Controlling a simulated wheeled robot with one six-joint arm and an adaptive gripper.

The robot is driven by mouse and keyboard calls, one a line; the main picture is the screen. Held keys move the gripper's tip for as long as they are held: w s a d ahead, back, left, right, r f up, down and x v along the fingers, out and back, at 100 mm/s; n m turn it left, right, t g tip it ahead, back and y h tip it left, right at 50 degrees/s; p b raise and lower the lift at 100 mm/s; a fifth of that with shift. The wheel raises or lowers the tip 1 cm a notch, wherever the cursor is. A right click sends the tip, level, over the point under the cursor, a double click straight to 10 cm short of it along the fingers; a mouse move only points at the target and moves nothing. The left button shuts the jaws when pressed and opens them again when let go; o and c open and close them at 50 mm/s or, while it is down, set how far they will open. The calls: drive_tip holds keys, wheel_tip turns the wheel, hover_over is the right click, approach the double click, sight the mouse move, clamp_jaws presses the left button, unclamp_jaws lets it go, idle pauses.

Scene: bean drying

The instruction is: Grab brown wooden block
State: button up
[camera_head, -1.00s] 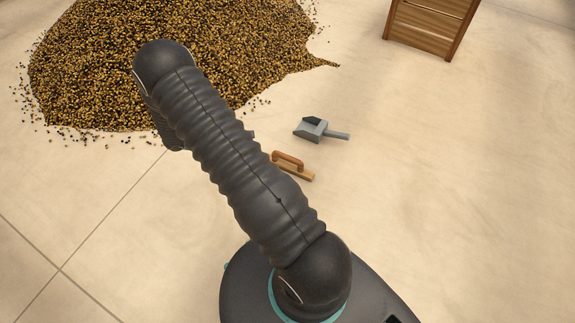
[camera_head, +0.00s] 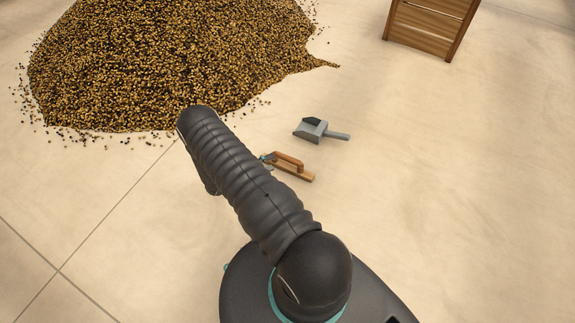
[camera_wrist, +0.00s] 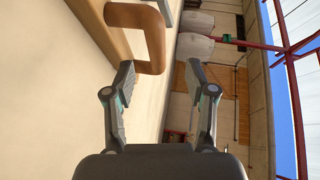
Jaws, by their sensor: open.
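The brown wooden block (camera_head: 296,173) lies on the floor right of my arm in the head view. It is a flat board with a raised, rounded handle (camera_head: 289,158) on top. Its left end is partly hidden by my gripper (camera_head: 267,160), of which only a small teal and grey part shows. In the wrist view my gripper (camera_wrist: 158,85) is open and empty. The block's handle (camera_wrist: 150,30) is just beyond the left fingertip, close to it; I cannot tell whether they touch. The board (camera_wrist: 100,22) shows at the upper left.
A grey scoop (camera_head: 318,130) lies on the floor just beyond the block. A large pile of beans (camera_head: 165,65) spreads at the upper left. A wooden crate (camera_head: 430,28) stands at the upper right. The floor at the right is clear.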

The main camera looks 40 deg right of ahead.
sight(286, 158)
drive_tip(key=d, duration=0.3)
drive_tip(key=shift+s+f, duration=0.2)
drive_tip(key=shift+f, duration=0.1)
drive_tip(key=shift+s+d+f, duration=0.15)
drive_tip(key=shift+d+f, duration=0.1)
drive_tip(key=shift+d, duration=0.6)
drive_tip(key=shift+s+d+f, duration=0.2)
drive_tip(key=shift+d, duration=0.7)
drive_tip(key=shift+s+d+f, duration=0.15)
drive_tip(key=shift+d+f, duration=0.1)
drive_tip(key=shift+d, duration=0.6)
clamp_jaws()
